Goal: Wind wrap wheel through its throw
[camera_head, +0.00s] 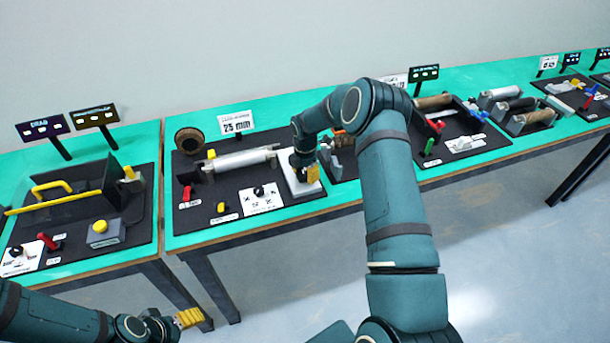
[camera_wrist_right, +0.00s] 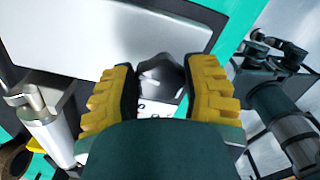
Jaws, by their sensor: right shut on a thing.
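My right gripper (camera_head: 311,173) reaches down over a white panel (camera_head: 297,187) at the right end of the middle station's dark board. In the right wrist view its yellow fingers stand on both sides of a dark grey knob (camera_wrist_right: 160,80), which I take for the wrap wheel, and are shut on it. The white panel (camera_wrist_right: 110,35) lies beneath, with small dark marks partly visible by the knob. In the head view the gripper hides the knob. My left gripper (camera_head: 188,318) hangs low at the bottom left, away from the bench; its finger gap is unclear.
A silver roller (camera_head: 243,160) lies left of the right gripper. Nearer the front are a red lever (camera_head: 186,193), a yellow button (camera_head: 221,207) and a black dial (camera_head: 258,190). A brown roll (camera_head: 189,141) and a 25 mm sign (camera_head: 237,123) stand behind. Other stations flank this one.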

